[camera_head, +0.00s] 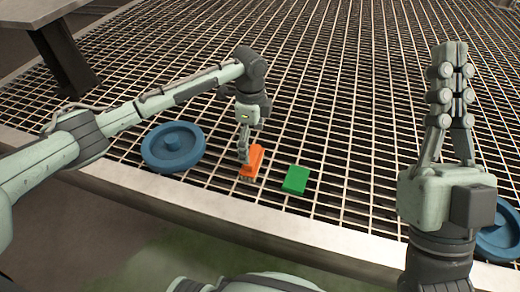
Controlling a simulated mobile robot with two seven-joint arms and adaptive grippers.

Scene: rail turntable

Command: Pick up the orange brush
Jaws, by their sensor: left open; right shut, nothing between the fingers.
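The orange brush (252,163) lies on the metal grating near its front edge, with its bristles facing down. My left gripper (243,158) points down at the left side of the brush. Its fingers are open, and their tips are small in view, so I cannot tell whether they touch the brush. My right gripper (454,55) is raised at the right, pointing up, shut and empty, well apart from the brush.
A green block (296,180) lies just right of the brush. A blue wheel-like disc (173,147) lies to the left, and another blue disc (498,240) is partly hidden behind my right arm. The grating (330,100) is clear farther back. A pale rim (250,222) edges its front.

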